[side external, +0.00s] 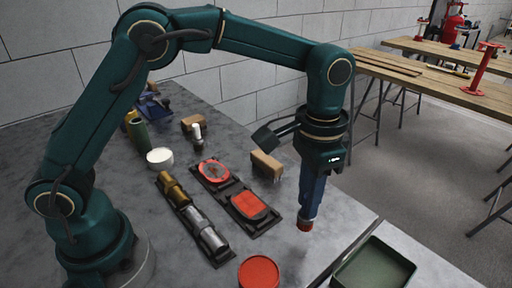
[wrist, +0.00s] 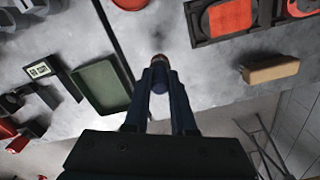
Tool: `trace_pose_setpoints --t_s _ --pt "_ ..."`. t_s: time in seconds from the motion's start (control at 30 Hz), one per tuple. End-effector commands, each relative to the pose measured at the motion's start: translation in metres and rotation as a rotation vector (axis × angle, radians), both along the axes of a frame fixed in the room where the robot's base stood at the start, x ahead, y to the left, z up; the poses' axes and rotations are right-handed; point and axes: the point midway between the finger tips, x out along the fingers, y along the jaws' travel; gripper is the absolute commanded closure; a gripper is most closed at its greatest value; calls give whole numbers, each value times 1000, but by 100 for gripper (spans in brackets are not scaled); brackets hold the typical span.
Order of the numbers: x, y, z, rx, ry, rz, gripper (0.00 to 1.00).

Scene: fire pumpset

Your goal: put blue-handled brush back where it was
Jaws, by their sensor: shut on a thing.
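My gripper (side external: 311,195) points down near the right part of the grey table (side external: 180,255) in the side view. Its fingers are shut on the blue-handled brush. The brush's reddish-brown end (side external: 305,224) shows below the fingertips. In the wrist view my gripper (wrist: 160,85) has the blue handle (wrist: 159,82) between its fingers, with the brown end (wrist: 160,61) beyond them. Most of the handle is hidden by the fingers. I cannot tell whether the brush's lower end touches the table.
Black holders with red round-edged pieces (side external: 249,204) lie left of my gripper, beside a tan block (side external: 266,165). A red disc (side external: 258,272) and a green tray (side external: 374,265) are nearer the camera.

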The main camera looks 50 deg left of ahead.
Motion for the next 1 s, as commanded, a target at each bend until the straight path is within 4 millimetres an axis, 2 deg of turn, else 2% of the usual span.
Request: trace_pose_setpoints --t_s 0.17,0.43,0.87,0.9,0.93,1.0 --pt "0 -10 -9 0 1 0 100" --pt "-1 -9 -43 1 2 1 100" --pt "0 -9 -49 0 1 1 100" --pt "0 -9 -49 0 0 1 61" --pt "0 -9 -49 0 0 1 50" --pt "0 -9 -49 0 0 1 46"
